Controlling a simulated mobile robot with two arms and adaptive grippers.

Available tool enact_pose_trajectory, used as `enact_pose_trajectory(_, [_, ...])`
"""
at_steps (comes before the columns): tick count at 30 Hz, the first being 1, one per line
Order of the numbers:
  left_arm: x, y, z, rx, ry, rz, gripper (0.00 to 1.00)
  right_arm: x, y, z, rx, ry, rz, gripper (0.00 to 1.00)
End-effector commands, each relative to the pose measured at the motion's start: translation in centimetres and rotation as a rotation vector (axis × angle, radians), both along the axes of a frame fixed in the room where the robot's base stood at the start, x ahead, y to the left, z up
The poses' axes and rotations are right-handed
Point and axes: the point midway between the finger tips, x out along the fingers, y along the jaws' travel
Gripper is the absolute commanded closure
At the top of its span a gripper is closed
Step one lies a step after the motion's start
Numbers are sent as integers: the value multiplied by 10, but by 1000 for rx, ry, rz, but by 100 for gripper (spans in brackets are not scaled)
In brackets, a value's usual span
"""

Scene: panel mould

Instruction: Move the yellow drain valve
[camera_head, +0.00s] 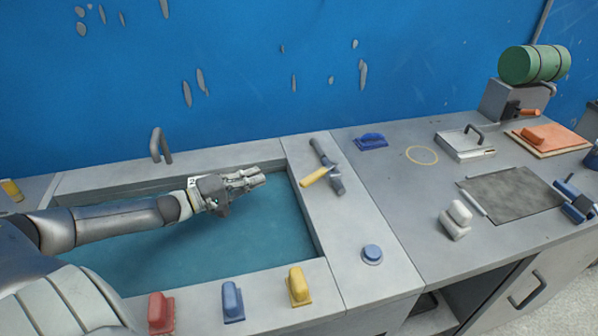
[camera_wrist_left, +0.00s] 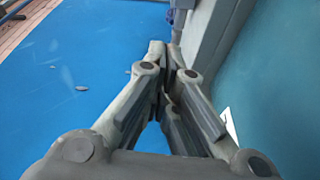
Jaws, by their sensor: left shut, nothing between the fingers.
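A yellow upright handle (camera_head: 298,287) stands on the front rim of the basin, right of a blue handle and a red one. A yellow lever (camera_head: 314,176) sits on a grey pipe fitting (camera_head: 325,165) on the ledge right of the basin. My left gripper (camera_head: 262,177) is over the basin's water, left of the lever and apart from both yellow parts. It is shut and empty; its fingers meet in the left wrist view (camera_wrist_left: 166,72). My right gripper is not in view.
The basin (camera_head: 95,181) holds teal water. A red handle (camera_head: 160,313) and a blue handle (camera_head: 232,302) stand on its front rim. A grey curved spout (camera_head: 160,145) rises behind. A blue round knob (camera_head: 372,254) is on the right ledge. The counter (camera_head: 395,185) has bare room.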

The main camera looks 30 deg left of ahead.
Motion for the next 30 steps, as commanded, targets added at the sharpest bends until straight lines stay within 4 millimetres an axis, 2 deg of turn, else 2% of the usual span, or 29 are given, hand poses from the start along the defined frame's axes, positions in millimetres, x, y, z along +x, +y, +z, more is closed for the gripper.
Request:
enact_pose_trajectory(3, [-7,6,-2,-80,34,-4,100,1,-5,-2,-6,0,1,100])
enact_pose_trajectory(8, [-4,5,-1,-106,40,-6,100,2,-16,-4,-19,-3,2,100])
enact_pose_trajectory(17, [24,-8,-1,-103,38,-5,100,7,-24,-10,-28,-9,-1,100])
enact_pose_trajectory(30, [72,-30,0,-100,38,-5,100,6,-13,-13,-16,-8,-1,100])
